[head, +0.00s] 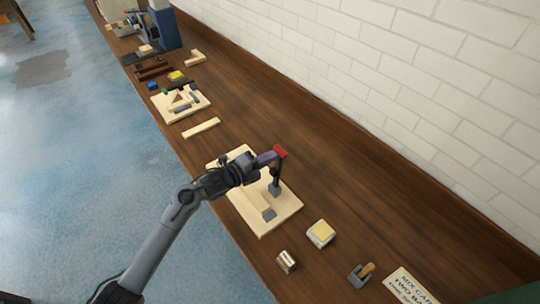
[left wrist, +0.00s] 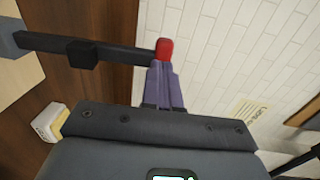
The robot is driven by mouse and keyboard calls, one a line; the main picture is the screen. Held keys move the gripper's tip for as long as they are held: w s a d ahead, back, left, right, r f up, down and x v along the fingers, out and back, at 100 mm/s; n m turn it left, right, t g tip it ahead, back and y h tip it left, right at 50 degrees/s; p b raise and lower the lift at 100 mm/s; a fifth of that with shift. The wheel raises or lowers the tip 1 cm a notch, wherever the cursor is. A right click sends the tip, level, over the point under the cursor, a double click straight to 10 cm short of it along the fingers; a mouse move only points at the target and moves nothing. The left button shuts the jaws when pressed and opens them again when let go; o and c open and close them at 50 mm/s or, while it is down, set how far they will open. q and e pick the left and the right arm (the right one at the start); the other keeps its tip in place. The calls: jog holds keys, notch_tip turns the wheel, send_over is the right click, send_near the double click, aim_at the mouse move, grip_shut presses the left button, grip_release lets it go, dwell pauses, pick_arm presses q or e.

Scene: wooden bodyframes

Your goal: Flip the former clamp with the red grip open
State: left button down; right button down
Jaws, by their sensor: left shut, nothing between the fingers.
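The former clamp stands on a pale wooden board (head: 290,208). Its dark lever (head: 276,176) rises steeply from a grey base and ends in a red grip (head: 281,152). In the left wrist view the dark lever (left wrist: 115,50) runs in from the left to the red grip (left wrist: 164,48). My left gripper (head: 270,157) is shut, with nothing held. Its purple fingertips (left wrist: 161,66) are right at the red grip, against or just beside it; I cannot tell whether they touch. My right gripper is not in view.
A yellow-topped block (head: 320,233), a metallic piece (head: 287,261), a small wooden-handled tool (head: 361,274) and a printed sign (head: 411,287) lie near the board. Another board with pieces (head: 181,104) lies farther along the bench. A white brick wall (head: 400,90) borders the bench.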

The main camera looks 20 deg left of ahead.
pick_arm(q)
jog(key=shift+w+d, duration=0.25)
jog(key=shift+w, duration=0.05)
jog(key=shift+w+d+r+g+p, duration=0.15)
jog(key=shift+w+d+g+p, duration=0.25)
jog(key=shift+w+g, duration=0.15)
jog(key=shift+w+y, duration=0.1)
jog(key=shift+y, duration=0.2)
jog(key=shift+f, duration=0.2)
